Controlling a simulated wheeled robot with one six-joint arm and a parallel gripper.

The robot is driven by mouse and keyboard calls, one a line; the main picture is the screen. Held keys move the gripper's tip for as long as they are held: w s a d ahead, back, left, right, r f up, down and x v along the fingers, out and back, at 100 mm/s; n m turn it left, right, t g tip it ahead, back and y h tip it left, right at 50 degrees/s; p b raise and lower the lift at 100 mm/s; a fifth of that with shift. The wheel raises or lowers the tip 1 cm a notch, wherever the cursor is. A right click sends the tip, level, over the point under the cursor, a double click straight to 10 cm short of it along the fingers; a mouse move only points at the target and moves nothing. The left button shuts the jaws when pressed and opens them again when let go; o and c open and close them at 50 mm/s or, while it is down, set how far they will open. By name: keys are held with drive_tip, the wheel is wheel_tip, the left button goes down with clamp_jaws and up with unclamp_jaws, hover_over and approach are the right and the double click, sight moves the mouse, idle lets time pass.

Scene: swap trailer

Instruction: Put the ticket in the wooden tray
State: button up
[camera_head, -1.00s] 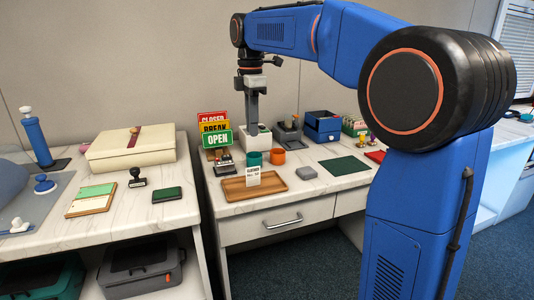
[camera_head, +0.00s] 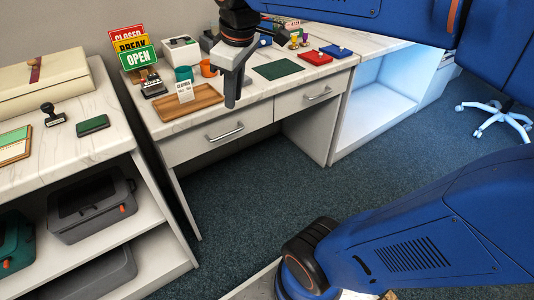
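The wooden tray (camera_head: 205,96) lies near the front edge of the marble-topped counter. A small white ticket with dark print (camera_head: 185,91) stands upright at the tray's back left. I cannot tell whether it is inside the tray or just behind it. My gripper (camera_head: 232,102) points down at the tray's right end, in front of it in the picture. Its fingers look close together from this side, and I see nothing clearly held. I cannot tell whether it is open or shut, and it hides part of the counter behind it.
Behind the tray are a teal cup (camera_head: 184,74), an orange cup (camera_head: 208,69), a white printer-like box (camera_head: 181,51) and the OPEN sign (camera_head: 138,57). A dark green mat (camera_head: 278,69) lies to the right. A gap separates this counter from the left one.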

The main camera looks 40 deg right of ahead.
drive_tip(key=s+d+f+m+t, duration=0.1)
drive_tip(key=s+f+m, duration=0.5)
drive_tip(key=s+f, duration=0.5)
drive_tip(key=shift+s+d+f+m+t, duration=0.3)
drive_tip(key=shift+f+m+t, duration=0.1)
drive_tip(key=shift+f, duration=0.15)
drive_tip(key=shift+o, duration=0.4)
idle(0.7)
